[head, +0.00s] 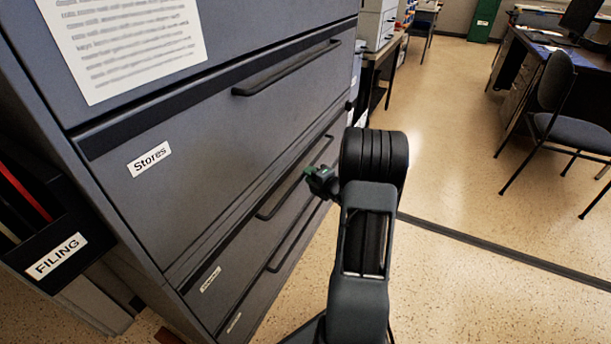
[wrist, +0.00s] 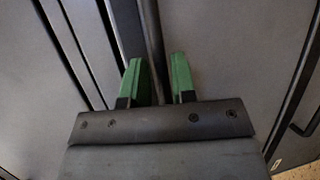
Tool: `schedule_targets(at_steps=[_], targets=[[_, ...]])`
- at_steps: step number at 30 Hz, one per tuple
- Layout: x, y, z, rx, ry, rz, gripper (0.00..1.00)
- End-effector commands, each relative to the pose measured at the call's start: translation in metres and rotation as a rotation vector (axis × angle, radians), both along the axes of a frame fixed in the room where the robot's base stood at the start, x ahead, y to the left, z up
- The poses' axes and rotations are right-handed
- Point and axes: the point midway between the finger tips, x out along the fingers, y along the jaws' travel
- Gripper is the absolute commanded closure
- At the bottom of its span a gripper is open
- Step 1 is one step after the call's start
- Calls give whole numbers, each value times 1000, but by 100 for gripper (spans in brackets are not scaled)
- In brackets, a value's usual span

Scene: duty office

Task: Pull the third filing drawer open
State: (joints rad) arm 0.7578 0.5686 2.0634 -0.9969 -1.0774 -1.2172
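The grey filing cabinet (head: 225,130) fills the left of the head view. Its third drawer front from the top in view (head: 225,262) has a small label and a dark bar handle (head: 266,214); it looks shut. My gripper (head: 320,181) is beside the cabinet front, near the right part of this handle. In the wrist view, my green fingers (wrist: 158,80) are apart. A dark bar (wrist: 152,35), seemingly this handle, runs between them with a gap visible at the right finger. Contact on the left finger cannot be told.
The "Stores" drawer handle (head: 285,69) is above, and a lower drawer handle (head: 289,247) is below. A black FILING box (head: 45,240) stands left of the cabinet. A chair (head: 560,115) and desk stand at the right. The floor (head: 470,290) beside the cabinet is clear.

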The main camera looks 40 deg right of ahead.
Motion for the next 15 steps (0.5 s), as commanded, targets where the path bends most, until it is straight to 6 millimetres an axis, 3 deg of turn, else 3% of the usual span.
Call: schedule_targets(at_steps=[6,15], targets=[[23,2,-5,-1,0,1,75],[30,3,-5,1,0,-1,75]])
